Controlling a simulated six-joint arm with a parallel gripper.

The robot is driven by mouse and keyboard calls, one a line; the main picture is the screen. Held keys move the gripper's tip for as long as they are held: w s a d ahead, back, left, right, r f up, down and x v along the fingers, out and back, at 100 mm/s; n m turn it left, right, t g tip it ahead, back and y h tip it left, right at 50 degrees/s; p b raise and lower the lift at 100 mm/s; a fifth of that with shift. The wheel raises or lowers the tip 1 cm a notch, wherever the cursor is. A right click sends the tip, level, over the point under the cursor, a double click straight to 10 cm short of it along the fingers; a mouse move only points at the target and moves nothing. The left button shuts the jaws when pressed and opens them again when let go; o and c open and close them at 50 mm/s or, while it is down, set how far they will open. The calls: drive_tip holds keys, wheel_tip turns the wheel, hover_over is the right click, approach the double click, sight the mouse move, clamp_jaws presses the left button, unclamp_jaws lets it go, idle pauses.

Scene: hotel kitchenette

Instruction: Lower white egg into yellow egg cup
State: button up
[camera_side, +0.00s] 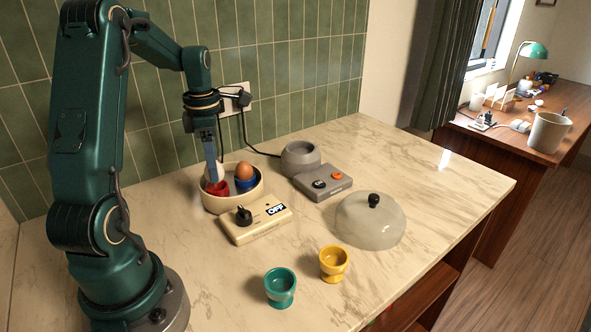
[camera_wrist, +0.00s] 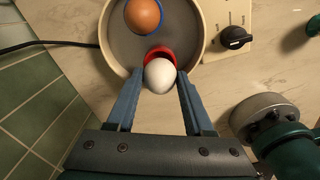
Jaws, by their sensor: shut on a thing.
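The white egg (camera_wrist: 159,76) is held between the two blue fingers of my gripper (camera_wrist: 161,84) in the wrist view. In the side view my gripper (camera_side: 213,168) points down into the round cooker bowl, and its fingers largely hide the egg. A red egg cup (camera_side: 217,188) stands in the bowl right under the egg; its red rim (camera_wrist: 158,52) shows beside the egg in the wrist view. I cannot tell whether the egg touches the cup. The yellow egg cup (camera_side: 333,263) stands upright and empty on the counter, front right of the bowl.
A brown egg (camera_side: 244,170) sits in a blue cup inside the cream bowl (camera_side: 226,205). A cream control box (camera_side: 256,221) marked OFF stands before it. Nearby are a teal cup (camera_side: 280,288), a clear dome lid (camera_side: 370,222) and a grey appliance (camera_side: 323,182). The right counter is clear.

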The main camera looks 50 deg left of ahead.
wheel_tip(320, 180, up, 7)
drive_tip(key=shift+f, duration=0.1)
drive_tip(key=w+d+r, duration=0.1)
drive_tip(key=w+d, duration=0.1)
drive_tip(key=d, duration=0.6)
drive_tip(key=w+d+r, duration=0.2)
drive_tip(key=d, duration=0.5)
drive_tip(key=w+d+f, duration=0.1)
drive_tip(key=d+f, duration=0.2)
drive_tip(key=d, duration=0.4)
drive_tip(key=w+d+f, duration=0.2)
drive_tip(key=d, duration=0.6)
drive_tip(key=shift+w+f, duration=0.25)
drive_tip(key=shift+f, duration=0.15)
drive_tip(key=shift+f, duration=0.1)
drive_tip(key=shift+f, duration=0.85)
drive_tip(key=shift+f, duration=2.45)
idle(0.6)
